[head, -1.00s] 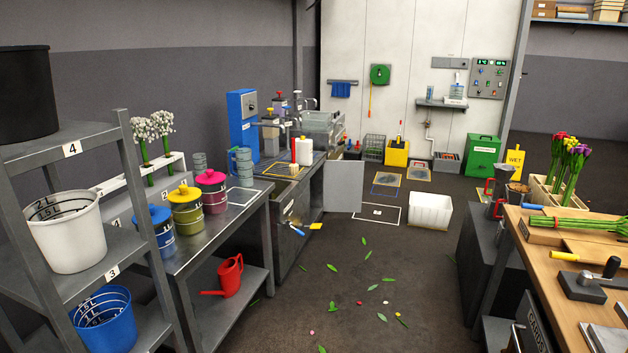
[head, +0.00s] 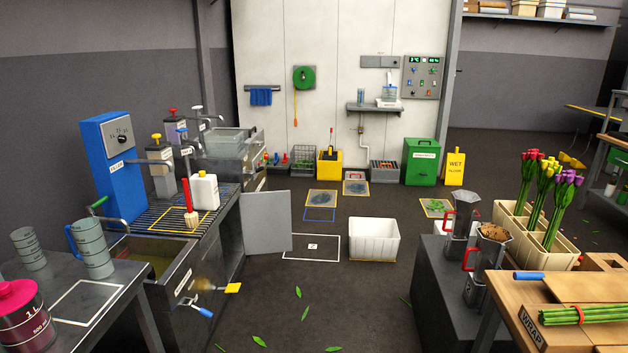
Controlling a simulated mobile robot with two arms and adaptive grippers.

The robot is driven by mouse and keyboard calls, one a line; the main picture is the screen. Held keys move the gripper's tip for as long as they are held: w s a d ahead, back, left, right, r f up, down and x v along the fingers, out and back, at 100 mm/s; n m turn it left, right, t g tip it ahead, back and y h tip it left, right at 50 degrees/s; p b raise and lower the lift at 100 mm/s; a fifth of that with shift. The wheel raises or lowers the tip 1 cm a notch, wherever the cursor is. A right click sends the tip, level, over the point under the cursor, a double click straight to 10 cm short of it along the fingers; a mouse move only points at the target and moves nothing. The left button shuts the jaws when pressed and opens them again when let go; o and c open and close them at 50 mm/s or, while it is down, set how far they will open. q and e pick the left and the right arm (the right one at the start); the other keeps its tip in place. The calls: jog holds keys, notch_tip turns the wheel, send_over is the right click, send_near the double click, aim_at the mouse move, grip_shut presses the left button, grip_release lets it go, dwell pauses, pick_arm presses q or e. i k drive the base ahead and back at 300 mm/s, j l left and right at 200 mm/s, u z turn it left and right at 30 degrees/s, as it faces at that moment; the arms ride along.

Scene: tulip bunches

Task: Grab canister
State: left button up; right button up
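A canister with a pink lid (head: 22,315) stands on the grey metal table at the lower left of the head view, cut off by the picture edge. It has a clear dark-pink body with 1L and 500 marks. Neither of my grippers is in view.
Grey measuring cups (head: 95,250) stand on the left table next to a white outlined square. A cabinet door (head: 266,222) stands open into the aisle. A white bin (head: 374,239) sits on the floor.

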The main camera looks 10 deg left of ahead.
aim_at(204, 190)
jog(key=i+u, duration=0.1)
jog(key=i, duration=0.9)
jog(key=i+l+u, duration=0.1)
jog(key=i, duration=0.85)
